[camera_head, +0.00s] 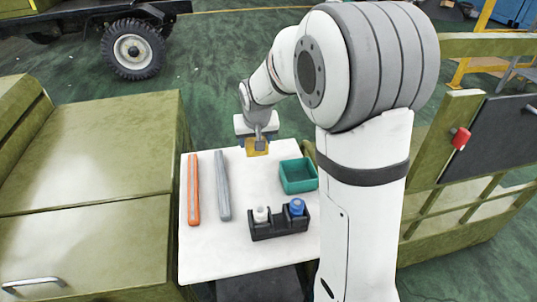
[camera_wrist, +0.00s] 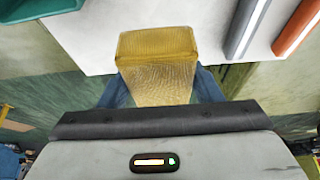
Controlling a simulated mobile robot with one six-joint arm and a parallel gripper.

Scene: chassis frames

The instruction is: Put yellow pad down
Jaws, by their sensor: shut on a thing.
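The yellow pad (camera_wrist: 158,66) is a block with a fine textured surface, held between the blue fingers of my gripper (camera_wrist: 160,88) in the wrist view. In the head view the yellow pad (camera_head: 257,148) shows below my gripper (camera_head: 256,146), at the far edge of the white table (camera_head: 235,240). My gripper is shut on it. I cannot tell whether the pad touches the table top.
An orange bar (camera_head: 193,188) and a grey bar (camera_head: 222,186) lie on the table's left side. A green bin (camera_head: 298,175) stands at the right. A black holder (camera_head: 279,226) carries a white item (camera_head: 261,214) and a blue item (camera_head: 296,206). The front left is clear.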

